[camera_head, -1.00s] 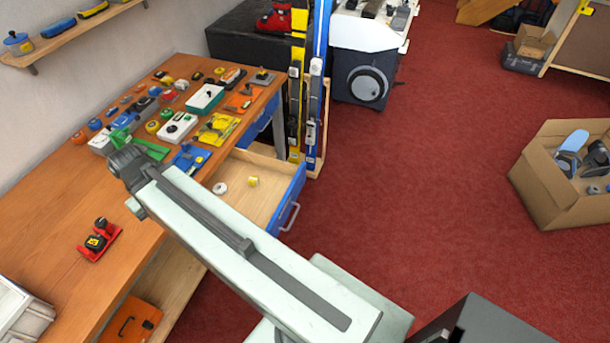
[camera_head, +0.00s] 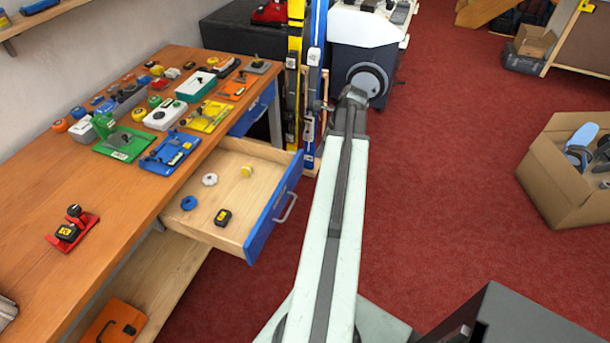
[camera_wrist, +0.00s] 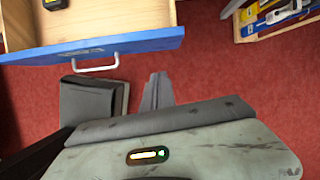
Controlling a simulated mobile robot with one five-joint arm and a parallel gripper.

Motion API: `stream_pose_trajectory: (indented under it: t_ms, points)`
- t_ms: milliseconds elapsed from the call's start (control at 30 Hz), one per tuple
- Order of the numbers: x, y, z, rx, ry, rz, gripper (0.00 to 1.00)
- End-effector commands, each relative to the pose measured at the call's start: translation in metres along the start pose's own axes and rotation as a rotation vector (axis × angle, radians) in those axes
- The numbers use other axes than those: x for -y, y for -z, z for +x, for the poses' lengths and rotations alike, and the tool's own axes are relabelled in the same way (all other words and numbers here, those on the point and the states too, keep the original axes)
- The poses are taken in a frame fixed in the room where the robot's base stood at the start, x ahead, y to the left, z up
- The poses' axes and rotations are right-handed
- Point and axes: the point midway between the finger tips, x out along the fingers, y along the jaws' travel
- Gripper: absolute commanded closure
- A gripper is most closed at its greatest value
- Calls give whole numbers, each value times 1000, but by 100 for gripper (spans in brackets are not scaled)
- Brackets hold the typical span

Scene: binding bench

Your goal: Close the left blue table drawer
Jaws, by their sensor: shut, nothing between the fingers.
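The left blue drawer (camera_head: 268,215) is pulled out from the wooden bench. Its light wood inside shows, and a grey handle (camera_head: 286,207) sits on its blue front. In the wrist view the blue front (camera_wrist: 140,42) crosses the upper left, with the handle (camera_wrist: 97,67) below it. My gripper (camera_wrist: 157,76) shows there as grey fingers, shut and empty. In the picture it lies below the drawer front and right of the handle, apart from both.
The drawer holds a white ring (camera_head: 209,179), a blue ring (camera_head: 188,203), a yellow piece (camera_head: 247,171) and a black-yellow piece (camera_head: 223,217). A cardboard box (camera_head: 545,170) is at right. Red floor is clear between.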

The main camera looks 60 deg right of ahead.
Motion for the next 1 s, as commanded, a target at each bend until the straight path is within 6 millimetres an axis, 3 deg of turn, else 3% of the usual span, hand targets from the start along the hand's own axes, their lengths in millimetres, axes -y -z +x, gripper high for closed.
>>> stream_pose_trajectory:
  t_ms: [33,100,333,767,800,1000]
  points:
    - [5,15,0,7,10,60,100]
    - [8,24,-4,13,17,108,100]
    - [8,27,5,15,19,124,100]
    - [10,28,98,14,19,120,100]
    - [10,28,105,14,19,120,100]
    - [14,-4,105,14,18,120,100]
